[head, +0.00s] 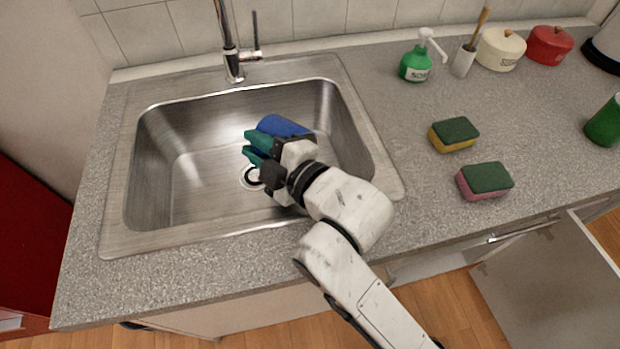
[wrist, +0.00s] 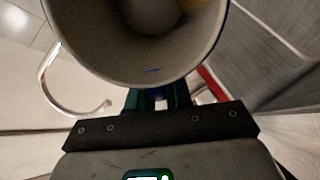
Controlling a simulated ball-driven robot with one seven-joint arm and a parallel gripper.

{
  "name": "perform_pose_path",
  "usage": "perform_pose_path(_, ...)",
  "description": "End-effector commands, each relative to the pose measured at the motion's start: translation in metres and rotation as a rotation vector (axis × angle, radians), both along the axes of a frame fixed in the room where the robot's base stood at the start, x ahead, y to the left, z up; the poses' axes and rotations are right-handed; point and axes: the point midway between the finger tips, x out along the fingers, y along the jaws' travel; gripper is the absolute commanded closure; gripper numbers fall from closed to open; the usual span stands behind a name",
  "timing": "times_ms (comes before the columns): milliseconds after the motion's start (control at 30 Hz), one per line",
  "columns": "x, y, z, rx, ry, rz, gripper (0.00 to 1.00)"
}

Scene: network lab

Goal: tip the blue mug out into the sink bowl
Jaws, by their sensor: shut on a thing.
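The blue mug (head: 284,127) is held over the sink bowl (head: 190,175), partly hidden behind my gripper in the head view. It looks tipped well over, lying nearly sideways. In the wrist view its wide opening and pale inside (wrist: 135,55) face the camera, with a small yellowish patch at the top edge that I cannot identify. My gripper (head: 255,146), with teal fingertips, is shut on the mug; the fingers also show below the rim in the wrist view (wrist: 157,100). I cannot tell whether anything is pouring out. The drain (head: 252,178) is visible below.
A tap (head: 232,60) stands behind the bowl. On the counter to the right are a yellow-green sponge (head: 453,134), a pink-green sponge (head: 484,180), a green soap bottle (head: 416,62), a brush holder (head: 463,61), two lidded pots and a green can (head: 605,124). A cabinet door (head: 550,285) hangs open below.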

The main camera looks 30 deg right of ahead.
Motion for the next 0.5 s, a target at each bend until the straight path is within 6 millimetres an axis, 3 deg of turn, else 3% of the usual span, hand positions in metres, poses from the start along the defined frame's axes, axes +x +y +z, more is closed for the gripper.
perform_pose_path(500,-0.0041,-0.0013,0.0086,0.014,-0.059,-0.001,1.00)
